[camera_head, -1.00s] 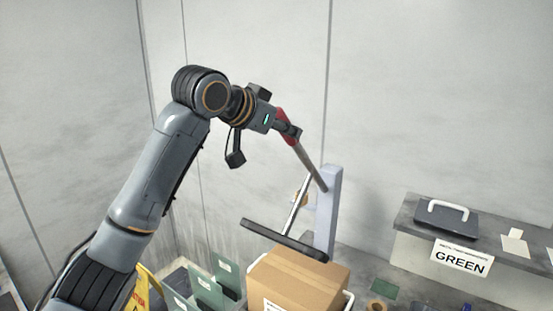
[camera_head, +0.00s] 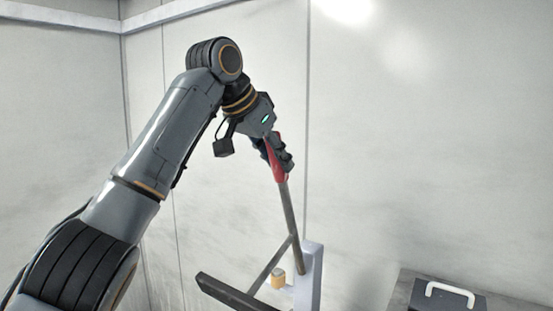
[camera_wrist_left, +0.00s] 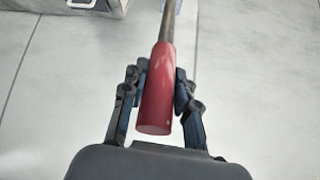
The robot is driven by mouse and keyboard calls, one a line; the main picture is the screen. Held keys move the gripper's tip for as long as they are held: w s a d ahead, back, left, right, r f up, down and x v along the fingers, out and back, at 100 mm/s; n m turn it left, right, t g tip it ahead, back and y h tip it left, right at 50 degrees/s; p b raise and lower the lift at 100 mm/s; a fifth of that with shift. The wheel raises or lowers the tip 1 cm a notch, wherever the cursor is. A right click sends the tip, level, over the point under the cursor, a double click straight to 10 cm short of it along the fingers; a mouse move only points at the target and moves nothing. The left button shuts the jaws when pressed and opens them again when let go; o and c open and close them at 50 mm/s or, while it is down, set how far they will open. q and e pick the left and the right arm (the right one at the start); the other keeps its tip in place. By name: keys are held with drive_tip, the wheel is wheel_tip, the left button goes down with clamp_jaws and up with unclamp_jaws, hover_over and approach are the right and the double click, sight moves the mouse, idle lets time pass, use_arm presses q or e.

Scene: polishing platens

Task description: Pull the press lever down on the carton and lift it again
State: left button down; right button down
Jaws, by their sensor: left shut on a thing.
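The press lever (camera_head: 288,212) is a metal rod with a red grip, hinged on a pale upright post (camera_head: 312,272). It points steeply upward from the post. My left gripper (camera_head: 273,155) is shut on the red grip at its upper end. The wrist view shows the red grip (camera_wrist_left: 157,95) between both fingers of my left gripper (camera_wrist_left: 160,88). A dark press bar (camera_head: 236,297) hangs at the lower end of a thin rod, left of the post. The carton is outside the head view now. My right gripper is not in view.
A grey case with a white handle (camera_head: 450,290) stands at the lower right. Bare pale walls (camera_head: 420,130) surround the press, and the space above and right of the lever is free. The wrist view shows grey floor tiles (camera_wrist_left: 255,70).

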use_arm(q)
drive_tip(key=shift+r, duration=0.15)
drive_tip(key=c, duration=1.5)
unclamp_jaws()
drive_tip(key=o, duration=0.4)
drive_tip(key=shift+w, duration=0.1)
drive_tip(key=shift+o, duration=0.4)
drive_tip(key=shift+w+d, duration=0.1)
drive_tip(key=shift+d, duration=0.05)
drive_tip(key=shift+w+d+f, duration=0.1)
drive_tip(key=shift+w+f, duration=0.05)
drive_tip(key=shift+f, duration=0.05)
drive_tip(key=v, duration=1.2)
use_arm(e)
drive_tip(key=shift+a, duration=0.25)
